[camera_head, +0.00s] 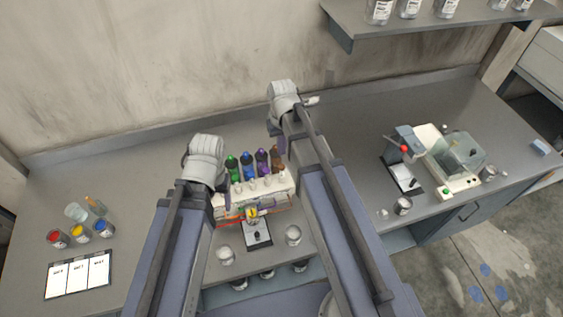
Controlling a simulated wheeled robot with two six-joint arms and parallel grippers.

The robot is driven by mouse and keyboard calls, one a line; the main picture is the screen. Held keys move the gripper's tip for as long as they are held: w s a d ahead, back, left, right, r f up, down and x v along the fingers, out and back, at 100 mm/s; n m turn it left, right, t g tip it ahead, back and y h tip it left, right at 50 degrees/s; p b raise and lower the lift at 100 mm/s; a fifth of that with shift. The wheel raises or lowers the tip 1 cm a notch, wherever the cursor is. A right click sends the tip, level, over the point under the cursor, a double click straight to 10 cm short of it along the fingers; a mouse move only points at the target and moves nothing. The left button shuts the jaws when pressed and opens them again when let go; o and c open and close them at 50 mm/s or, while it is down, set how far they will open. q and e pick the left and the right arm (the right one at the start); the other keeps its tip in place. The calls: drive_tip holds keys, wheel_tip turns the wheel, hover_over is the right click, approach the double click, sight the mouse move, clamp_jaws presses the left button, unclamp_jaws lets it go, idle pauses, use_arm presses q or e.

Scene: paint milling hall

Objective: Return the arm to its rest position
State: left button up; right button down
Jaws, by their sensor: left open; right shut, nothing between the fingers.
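Both of my arms reach forward over the bench (120,165) from the bottom of the head view. My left gripper (207,162) is open at the left end of the bottle rack; its wrist hides most of its fingers. My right gripper (285,102) is shut and empty, farther back above the bench near the wall; its fingertips are hard to make out. The white rack (262,187) stands between the arms, with several dark bottles with green, blue, purple and brown parts (248,165) behind it.
Paint jars (78,232) and a white card board (78,275) lie at the left. A small black device (257,232) stands between pale cups (293,235). A milling machine (452,160) is at the right. A shelf (350,30) with jars overhangs the back. Bare bench lies beyond my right wrist.

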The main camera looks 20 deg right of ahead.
use_arm(q)
drive_tip(key=shift+f, duration=0.1)
wheel_tip(320, 180, down, 18)
drive_tip(key=b, duration=1.8)
use_arm(e)
drive_tip(key=s+a+f+n, duration=0.1)
drive_tip(key=s+a+f, duration=0.4)
drive_tip(key=s+f, duration=0.2)
drive_tip(key=s+a+f+n+h, duration=0.1)
drive_tip(key=s+a+f, duration=0.4)
drive_tip(key=f, duration=0.5)
drive_tip(key=shift+s+a+f+n, duration=0.35)
drive_tip(key=shift+s+n, duration=0.35)
drive_tip(key=shift+s, duration=0.45)
drive_tip(key=shift+d, duration=0.1)
